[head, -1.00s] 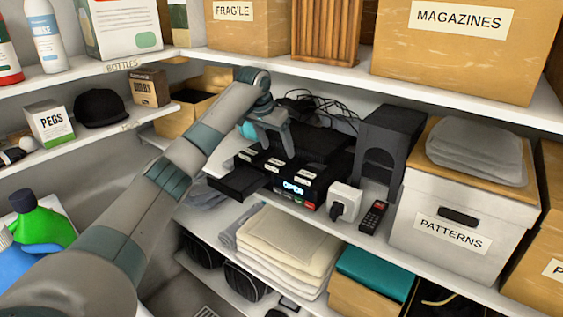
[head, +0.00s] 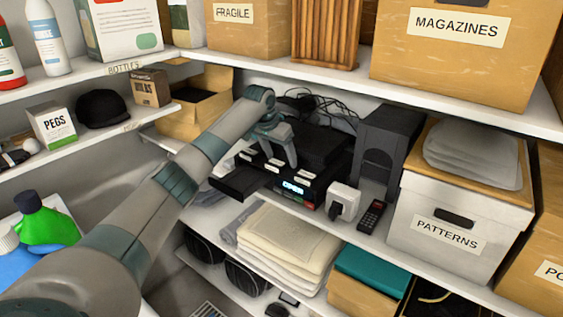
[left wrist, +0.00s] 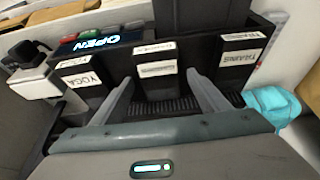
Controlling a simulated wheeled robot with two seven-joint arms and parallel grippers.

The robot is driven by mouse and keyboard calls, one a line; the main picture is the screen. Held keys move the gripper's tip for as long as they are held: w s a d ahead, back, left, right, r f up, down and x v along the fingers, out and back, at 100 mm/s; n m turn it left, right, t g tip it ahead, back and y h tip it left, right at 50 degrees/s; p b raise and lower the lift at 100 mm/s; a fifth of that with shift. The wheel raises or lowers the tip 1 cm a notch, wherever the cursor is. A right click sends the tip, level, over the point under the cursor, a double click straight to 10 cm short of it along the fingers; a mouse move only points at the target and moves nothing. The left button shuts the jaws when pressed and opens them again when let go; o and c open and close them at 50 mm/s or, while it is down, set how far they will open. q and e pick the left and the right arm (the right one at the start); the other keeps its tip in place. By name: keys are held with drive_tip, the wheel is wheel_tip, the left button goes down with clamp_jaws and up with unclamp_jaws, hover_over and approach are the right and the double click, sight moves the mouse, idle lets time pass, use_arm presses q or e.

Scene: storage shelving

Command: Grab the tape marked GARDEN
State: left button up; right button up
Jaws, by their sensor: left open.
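Three black tapes with white labels stand in a row at the black tape deck with a lit OPEN display (head: 293,187). In the left wrist view one end tape reads YOGA (left wrist: 80,78). The middle tape (left wrist: 158,86) has a label too small to read surely, and the other end tape (left wrist: 240,58) has one that I cannot read surely. My left gripper (left wrist: 165,95) is open, its fingers on either side of the middle tape, apparently not closed on it. In the head view the left gripper (head: 283,157) is above the deck and partly hides the tapes. My right gripper is not in view.
A white plug adapter (head: 342,201) and a black remote (head: 371,216) lie right of the deck. A dark bookend-like box (head: 387,150) and the PATTERNS box (head: 440,225) stand further right. The shelf above (head: 430,93) is close overhead. Cables lie behind.

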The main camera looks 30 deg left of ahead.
use_arm(q)
drive_tip(key=c, duration=1.2)
drive_tip(key=shift+r+b, duration=0.5)
drive_tip(key=shift+b, duration=0.25)
drive_tip(key=shift+s+r, duration=0.15)
drive_tip(key=shift+s, duration=0.05)
drive_tip(key=s+a+b, duration=0.1)
drive_tip(key=s+b, duration=0.7)
drive_tip(key=s, duration=0.9)
drive_tip(key=shift+s+a+r, duration=0.15)
drive_tip(key=shift+s+a, duration=0.05)
drive_tip(key=shift+s, duration=0.1)
